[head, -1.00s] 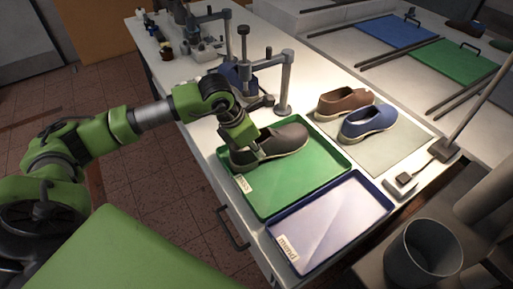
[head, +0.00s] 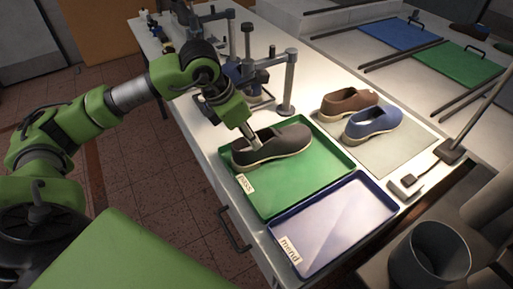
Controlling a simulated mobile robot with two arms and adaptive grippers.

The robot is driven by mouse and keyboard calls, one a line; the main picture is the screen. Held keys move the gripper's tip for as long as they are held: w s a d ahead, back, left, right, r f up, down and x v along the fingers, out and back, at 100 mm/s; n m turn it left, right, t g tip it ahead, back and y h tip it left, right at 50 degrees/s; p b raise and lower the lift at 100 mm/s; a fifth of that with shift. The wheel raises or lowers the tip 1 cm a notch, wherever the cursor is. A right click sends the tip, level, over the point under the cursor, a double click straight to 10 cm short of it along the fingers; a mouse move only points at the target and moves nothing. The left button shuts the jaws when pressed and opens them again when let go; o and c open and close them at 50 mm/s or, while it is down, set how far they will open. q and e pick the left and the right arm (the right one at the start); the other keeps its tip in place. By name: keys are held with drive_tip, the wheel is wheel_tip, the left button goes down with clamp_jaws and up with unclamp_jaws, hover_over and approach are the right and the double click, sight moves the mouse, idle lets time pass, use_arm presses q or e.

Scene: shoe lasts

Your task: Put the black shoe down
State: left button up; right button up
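The black shoe (head: 283,143) lies flat, sole down, in the back part of the green tray (head: 310,185) marked "pass". Its toe points right and its opening faces up. My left gripper (head: 252,140) comes down from the upper left, with its fingertips at the near side of the shoe's opening. I cannot tell whether the fingertips touch the shoe or how far apart they are. My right gripper is not in view.
A blue tray (head: 335,225) marked "mend" lies in front of the green one. A brown shoe (head: 345,103) and a blue shoe (head: 372,122) stand on a pale mat (head: 400,150). Metal stands (head: 289,85) rise behind the green tray. A grey bin (head: 430,255) is at lower right.

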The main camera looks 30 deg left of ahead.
use_arm(q)
drive_tip(key=shift+v, duration=2.4)
drive_tip(key=shift+f, duration=0.1)
